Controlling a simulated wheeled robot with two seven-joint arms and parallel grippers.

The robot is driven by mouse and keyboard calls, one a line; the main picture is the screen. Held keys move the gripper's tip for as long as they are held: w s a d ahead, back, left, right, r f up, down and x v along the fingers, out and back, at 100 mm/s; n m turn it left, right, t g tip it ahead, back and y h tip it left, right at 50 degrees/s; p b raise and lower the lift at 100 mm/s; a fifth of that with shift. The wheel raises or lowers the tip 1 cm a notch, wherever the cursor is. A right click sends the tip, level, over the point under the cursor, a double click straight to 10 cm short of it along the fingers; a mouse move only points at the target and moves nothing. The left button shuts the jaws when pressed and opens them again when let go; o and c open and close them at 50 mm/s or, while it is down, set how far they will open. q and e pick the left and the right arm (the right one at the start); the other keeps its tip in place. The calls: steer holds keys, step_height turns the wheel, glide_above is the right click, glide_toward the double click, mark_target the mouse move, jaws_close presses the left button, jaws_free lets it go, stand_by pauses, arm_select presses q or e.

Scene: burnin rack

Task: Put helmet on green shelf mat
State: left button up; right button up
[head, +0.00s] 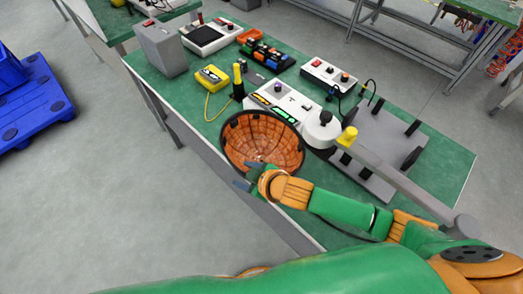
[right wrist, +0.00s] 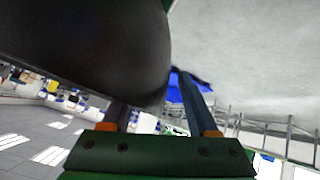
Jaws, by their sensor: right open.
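The helmet (head: 262,138) lies upturned at the near edge of the green-topped table, its orange lining and black rim showing. In the right wrist view its dark shell (right wrist: 85,45) fills the upper left, very close. My right gripper (head: 248,175) is at the helmet's near rim, fingers apart. In the right wrist view the shell covers the upper part of the left finger; I cannot tell whether the fingers touch it. My left gripper is not in view. I cannot pick out a separate green shelf mat.
The green table (head: 440,155) also holds a white device (head: 285,103), a grey fixture with a long bar (head: 400,180), a yellow meter (head: 212,77) and a grey box (head: 160,48). A blue pallet (head: 35,105) stands on the floor at left. Open floor lies left of the table.

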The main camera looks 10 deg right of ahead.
steer(key=shift+w+a+f, duration=0.1)
steer(key=shift+w+f, duration=0.15)
steer(key=shift+w, duration=0.1)
steer(key=shift+s, duration=0.15)
steer(key=c, duration=0.7)
jaws_close()
steer(key=shift+r, duration=0.1)
